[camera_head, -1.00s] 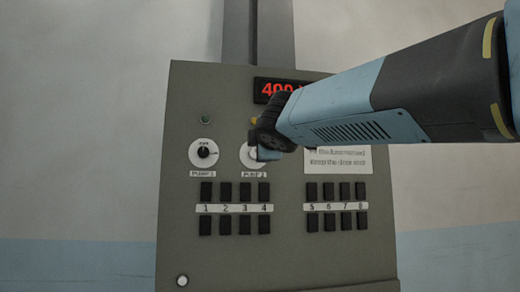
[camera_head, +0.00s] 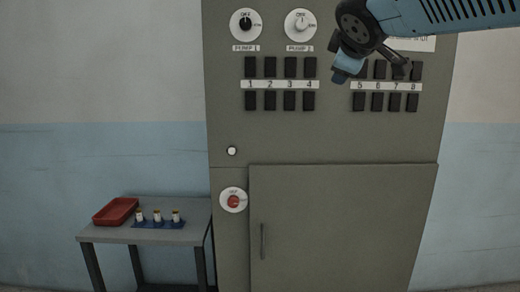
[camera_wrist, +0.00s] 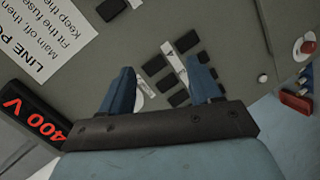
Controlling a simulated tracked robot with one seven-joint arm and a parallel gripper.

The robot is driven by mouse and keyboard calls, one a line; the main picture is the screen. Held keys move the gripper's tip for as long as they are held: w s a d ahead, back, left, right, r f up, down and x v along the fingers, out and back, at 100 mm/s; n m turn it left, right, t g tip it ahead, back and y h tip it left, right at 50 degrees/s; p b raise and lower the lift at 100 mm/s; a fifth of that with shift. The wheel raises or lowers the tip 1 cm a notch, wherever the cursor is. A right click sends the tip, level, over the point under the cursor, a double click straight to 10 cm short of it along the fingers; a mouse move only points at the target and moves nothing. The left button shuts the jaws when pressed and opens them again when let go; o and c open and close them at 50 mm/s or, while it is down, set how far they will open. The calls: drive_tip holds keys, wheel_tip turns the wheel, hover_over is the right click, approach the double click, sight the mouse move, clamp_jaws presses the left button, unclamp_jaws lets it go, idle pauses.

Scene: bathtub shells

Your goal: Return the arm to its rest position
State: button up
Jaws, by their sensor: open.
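My gripper (camera_head: 342,66) hangs at the upper right in the head view, in front of the grey control panel, left of the 5 to 8 switches. In the wrist view my gripper (camera_wrist: 165,88) has its two blue fingers spread apart. Nothing is between them but the panel behind, with black switches (camera_wrist: 180,72). My arm (camera_head: 440,14) reaches in from the upper right. I cannot tell the exact gap between the fingers and the panel.
A side table (camera_head: 195,230) at lower left holds a red tray (camera_head: 115,212) and a blue rack (camera_head: 158,224) with several small fuse-like pieces. A red 400 V display (camera_wrist: 34,120) shows in the wrist view.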

drive_tip(key=s+d+f+m+g, duration=0.1)
drive_tip(key=s+f+m+g, duration=0.2)
drive_tip(key=s+f, duration=0.3)
drive_tip(key=s+d+f+m+g+y, duration=0.1)
drive_tip(key=s+f+m, duration=0.4)
drive_tip(key=f, duration=0.8)
drive_tip(key=s+d+f+m+g+y, duration=0.1)
drive_tip(key=s+d+f+m+g, duration=0.1)
drive_tip(key=s+f, duration=0.4)
wheel_tip(320, 180, down, 3)
drive_tip(key=m+g, duration=0.1)
drive_tip(key=g, duration=0.1)
drive_tip(key=shift+s+d+f+m+g, duration=0.2)
drive_tip(key=shift+s+m+g, duration=0.15)
drive_tip(key=shift+m+g, duration=0.05)
